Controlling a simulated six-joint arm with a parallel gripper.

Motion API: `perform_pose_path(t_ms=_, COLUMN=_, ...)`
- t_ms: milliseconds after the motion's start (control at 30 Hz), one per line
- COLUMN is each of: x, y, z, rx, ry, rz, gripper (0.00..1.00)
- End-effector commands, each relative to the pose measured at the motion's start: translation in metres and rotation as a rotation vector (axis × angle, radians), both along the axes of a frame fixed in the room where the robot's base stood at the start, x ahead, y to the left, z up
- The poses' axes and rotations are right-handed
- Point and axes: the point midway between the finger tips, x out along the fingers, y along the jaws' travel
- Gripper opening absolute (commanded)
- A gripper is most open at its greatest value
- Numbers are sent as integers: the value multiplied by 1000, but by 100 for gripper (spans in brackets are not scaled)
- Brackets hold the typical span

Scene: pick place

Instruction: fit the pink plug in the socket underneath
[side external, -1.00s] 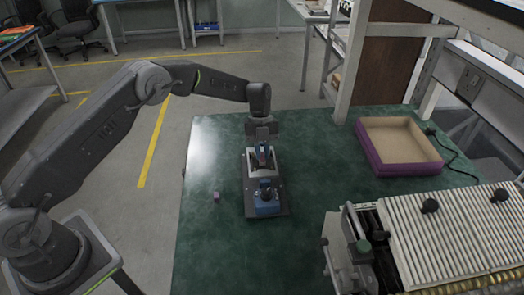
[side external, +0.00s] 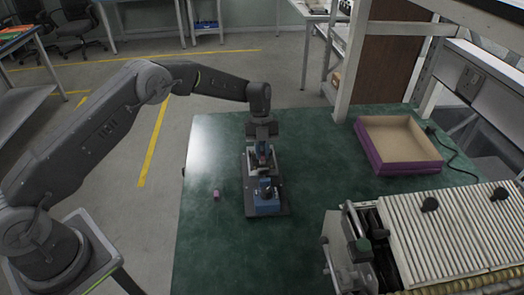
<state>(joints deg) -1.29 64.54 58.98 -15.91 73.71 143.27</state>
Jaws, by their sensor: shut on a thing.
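My gripper (side external: 263,150) points down over the far part of a dark base plate (side external: 283,208) on the green table. It is shut on the pink plug, which is mostly hidden between the fingers; only a small reddish trace shows there. A grey block sits on the plate right under the fingers. The socket opening is hidden by the gripper, and I cannot tell how far the plug is in it. A blue block (side external: 266,207) with a dark upright part on top stands on the near part of the plate.
A small pink-purple piece (side external: 215,195) stands alone on the table (side external: 215,250), left of the plate. A purple-walled open tray (side external: 405,170) lies at the back right. A ribbed machine (side external: 430,240) fills the front right. The table's left side is mostly clear.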

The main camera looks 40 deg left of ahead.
Motion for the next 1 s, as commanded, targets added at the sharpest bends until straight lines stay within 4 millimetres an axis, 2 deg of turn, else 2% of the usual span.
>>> perform_pose_path(t_ms=267, x=-2, y=0, z=-5, rx=2, ry=6, rz=-1, gripper=0)
perform_pose_path(t_ms=300, x=-2, y=0, z=-5, rx=2, ry=6, rz=-1, gripper=15)
perform_pose_path(t_ms=600, x=-2, y=0, z=-5, rx=2, ry=8, rz=-2, gripper=43)
perform_pose_path(t_ms=767, x=-1, y=0, z=-3, rx=1, ry=6, rz=-1, gripper=42)
perform_pose_path(t_ms=933, x=-1, y=0, z=-2, rx=1, ry=4, rz=0, gripper=26)
perform_pose_path(t_ms=1000, x=-1, y=0, z=-2, rx=1, ry=4, rz=0, gripper=24)
